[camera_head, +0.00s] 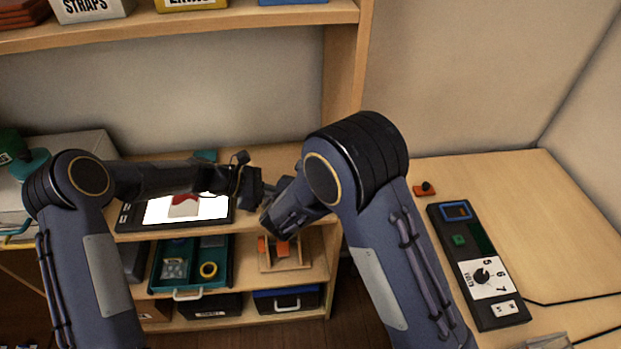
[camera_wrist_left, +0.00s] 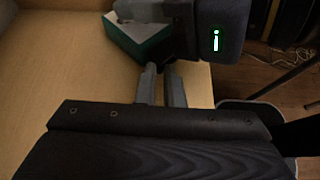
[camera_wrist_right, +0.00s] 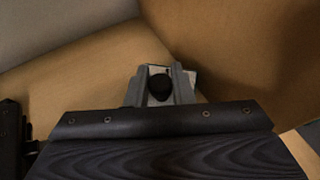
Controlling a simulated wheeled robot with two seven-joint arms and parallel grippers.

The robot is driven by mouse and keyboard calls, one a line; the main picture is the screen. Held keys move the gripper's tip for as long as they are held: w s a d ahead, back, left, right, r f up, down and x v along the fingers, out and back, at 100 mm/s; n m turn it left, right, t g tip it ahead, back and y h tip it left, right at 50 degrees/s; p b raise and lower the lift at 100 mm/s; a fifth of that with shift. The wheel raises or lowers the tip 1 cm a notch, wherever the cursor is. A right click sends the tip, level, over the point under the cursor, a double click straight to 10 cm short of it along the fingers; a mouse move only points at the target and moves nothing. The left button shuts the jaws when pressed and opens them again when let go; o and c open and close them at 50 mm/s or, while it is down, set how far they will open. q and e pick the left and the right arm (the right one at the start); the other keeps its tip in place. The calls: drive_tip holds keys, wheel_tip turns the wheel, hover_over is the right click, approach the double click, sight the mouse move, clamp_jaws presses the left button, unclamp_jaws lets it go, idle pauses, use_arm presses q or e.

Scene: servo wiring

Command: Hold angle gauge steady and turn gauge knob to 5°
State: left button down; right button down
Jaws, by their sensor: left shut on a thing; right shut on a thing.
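The angle gauge (camera_wrist_left: 146,44) shows in the left wrist view as a small teal box with a pale top, near the edge of a wooden surface. My left gripper (camera_wrist_left: 161,76) is shut at its near side, with its fingertips against it; the contact is partly hidden. My right gripper (camera_wrist_right: 160,85) is shut around the round black gauge knob (camera_wrist_right: 160,88), with a bit of pale plate behind it. In the head view my left gripper (camera_head: 252,190) and right gripper (camera_head: 272,212) meet and hide the gauge. The angle reading cannot be seen.
A lit tablet (camera_head: 160,213) lies on the bench left of the grippers. Shelves below hold a teal tray (camera_head: 218,280) and a wooden stand (camera_head: 285,262) with orange parts. A black dial panel (camera_head: 470,245) lies on the right table. An upright board (camera_head: 345,75) stands behind.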

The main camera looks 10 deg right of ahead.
use_arm(q)
drive_tip(key=shift+d+r, duration=0.15)
drive_tip(key=shift+d, duration=0.1)
use_arm(e)
drive_tip(key=c, duration=1.3)
unclamp_jaws()
drive_tip(key=shift+a, duration=0.1)
drive_tip(key=shift+o, duration=0.2)
drive_tip(key=v, duration=1.2)
drive_tip(key=shift+r, duration=0.15)
use_arm(q)
drive_tip(key=c, duration=1.5)
unclamp_jaws()
drive_tip(key=shift+a, duration=0.15)
